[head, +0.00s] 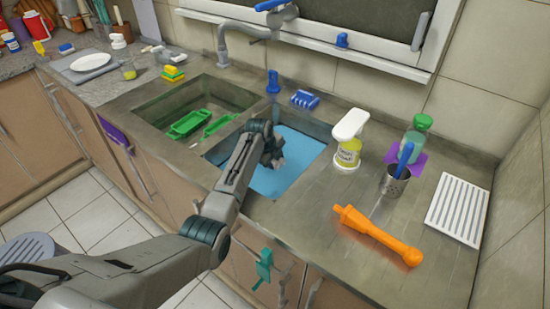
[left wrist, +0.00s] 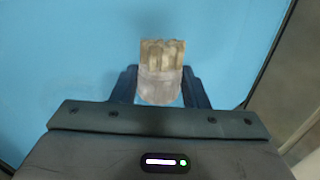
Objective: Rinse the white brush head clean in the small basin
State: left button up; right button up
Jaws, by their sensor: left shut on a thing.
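The white brush head (left wrist: 160,88) shows in the left wrist view, with yellowish-brown bristles at its far end. My left gripper (left wrist: 160,92) is shut on it, with a dark finger on each side. In the head view my left gripper (head: 274,158) reaches down into the small basin (head: 300,163), the right-hand one with a blue inside. The brush head is hidden there by the gripper. I cannot tell whether the bristles touch the blue surface. My right gripper is not in view.
A faucet (head: 245,32) stands behind the basins. A wall closes the right side.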

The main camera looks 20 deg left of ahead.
pick_arm(q)
jog(key=shift+f+b, duration=0.4)
jog(key=shift+f, duration=0.5)
jog(key=shift+f+b, duration=0.45)
jog(key=shift+f, duration=0.6)
dwell(0.5)
dwell(0.8)
